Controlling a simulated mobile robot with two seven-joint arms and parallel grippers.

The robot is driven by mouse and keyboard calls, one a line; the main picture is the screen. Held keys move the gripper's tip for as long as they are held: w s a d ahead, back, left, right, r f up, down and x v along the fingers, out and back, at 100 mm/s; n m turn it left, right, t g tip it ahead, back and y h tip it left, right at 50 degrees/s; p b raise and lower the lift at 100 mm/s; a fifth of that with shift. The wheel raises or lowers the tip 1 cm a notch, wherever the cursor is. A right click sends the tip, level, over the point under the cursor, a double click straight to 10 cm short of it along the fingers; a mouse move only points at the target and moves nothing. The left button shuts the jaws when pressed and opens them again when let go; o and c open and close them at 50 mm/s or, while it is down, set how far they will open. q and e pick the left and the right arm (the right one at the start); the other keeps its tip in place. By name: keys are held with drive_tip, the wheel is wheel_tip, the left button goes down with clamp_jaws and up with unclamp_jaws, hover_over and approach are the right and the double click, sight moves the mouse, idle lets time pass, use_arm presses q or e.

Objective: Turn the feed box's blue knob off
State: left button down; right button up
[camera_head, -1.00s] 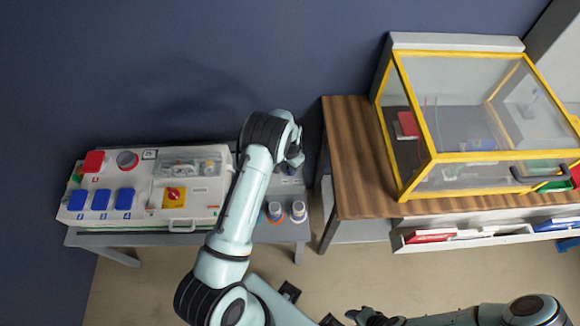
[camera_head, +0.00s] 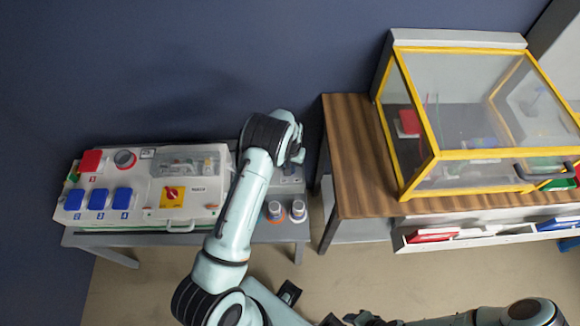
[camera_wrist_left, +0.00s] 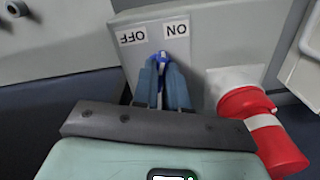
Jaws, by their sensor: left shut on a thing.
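The feed box (camera_wrist_left: 215,45) is a light grey box with upside-down OFF and ON labels on its face in the left wrist view. Its blue knob (camera_wrist_left: 163,57) shows between the labels, nearer ON, and is mostly hidden by my fingers. My left gripper (camera_wrist_left: 164,72) is shut on the knob. In the head view my left gripper (camera_head: 298,152) is mostly hidden by its own wrist, over the grey box at the table's right end. My right gripper (camera_head: 362,318) is at the bottom edge of the head view, too small and cut off to read.
A red and white plug-like part (camera_wrist_left: 262,125) sticks out close to the right of my left gripper. A white box (camera_head: 140,210) with blue and red covers stands left on the grey table (camera_head: 150,238). A wooden table (camera_head: 350,180) with a yellow-framed case (camera_head: 437,157) stands right.

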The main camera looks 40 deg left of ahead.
use_arm(q)
drive_tip(key=n, duration=0.2)
drive_tip(key=shift+d+n, duration=0.1)
drive_tip(key=shift+n, duration=0.3)
drive_tip(key=n, duration=0.3)
drive_tip(key=shift+w+n, duration=0.1)
drive_tip(key=shift+n, duration=0.2)
drive_tip(key=n, duration=0.2)
drive_tip(key=shift+n, duration=0.3)
drive_tip(key=shift+w+d+n+p, duration=0.15)
drive_tip(key=shift+n+p, duration=0.15)
drive_tip(key=shift+n, duration=1.5)
drive_tip(key=c, duration=1.2)
unclamp_jaws()
drive_tip(key=shift+o, duration=0.2)
